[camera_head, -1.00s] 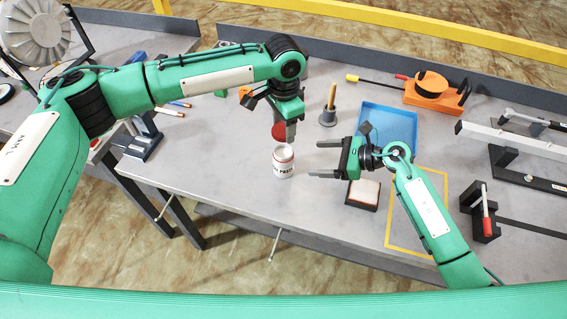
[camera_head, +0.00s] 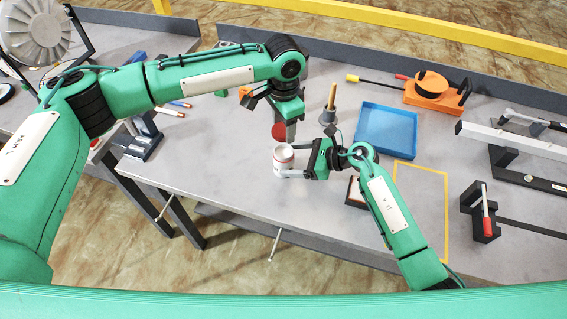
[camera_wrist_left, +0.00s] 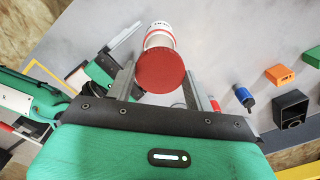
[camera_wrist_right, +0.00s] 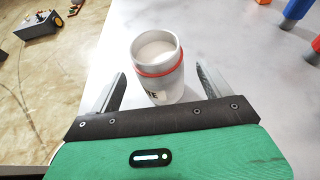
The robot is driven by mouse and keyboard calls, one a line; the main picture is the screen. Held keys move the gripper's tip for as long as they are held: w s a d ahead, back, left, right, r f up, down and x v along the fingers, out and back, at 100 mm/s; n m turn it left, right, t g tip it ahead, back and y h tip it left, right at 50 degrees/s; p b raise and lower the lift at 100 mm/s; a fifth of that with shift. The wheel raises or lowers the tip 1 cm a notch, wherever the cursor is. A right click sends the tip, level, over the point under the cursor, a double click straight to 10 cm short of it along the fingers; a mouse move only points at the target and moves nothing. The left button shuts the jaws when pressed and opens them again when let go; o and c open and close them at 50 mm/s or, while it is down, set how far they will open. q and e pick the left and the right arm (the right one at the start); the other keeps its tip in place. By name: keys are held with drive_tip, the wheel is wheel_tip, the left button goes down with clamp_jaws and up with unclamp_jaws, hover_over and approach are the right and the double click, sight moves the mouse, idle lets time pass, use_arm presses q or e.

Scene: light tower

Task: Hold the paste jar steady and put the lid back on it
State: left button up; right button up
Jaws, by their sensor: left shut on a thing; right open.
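The white paste jar (camera_head: 284,161) with a red band stands upright and open on the grey workbench; pale paste shows inside it in the right wrist view (camera_wrist_right: 157,50). My right gripper (camera_head: 293,160) is open, reaching in from the right. Its fingers lie on either side of the jar, with visible gaps in the right wrist view. My left gripper (camera_head: 291,134) is shut on the red lid (camera_head: 278,131) and holds it above and just behind the jar. In the left wrist view the lid (camera_wrist_left: 160,72) overlaps the jar (camera_wrist_left: 158,36).
A blue tray (camera_head: 387,130) and a yellow taped outline (camera_head: 445,200) lie to the right. A wooden-handled tool in a grey holder (camera_head: 328,117) stands behind my right gripper. A dark block with a pale top (camera_head: 353,190) is partly hidden by my right arm. Bench left of the jar is clear.

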sight(293, 159)
drive_tip(key=shift+x, duration=1.85)
drive_tip(key=c, duration=1.4)
use_arm(q)
drive_tip(key=shift+f, duration=2.45)
use_arm(e)
drive_tip(key=shift+c, duration=0.4)
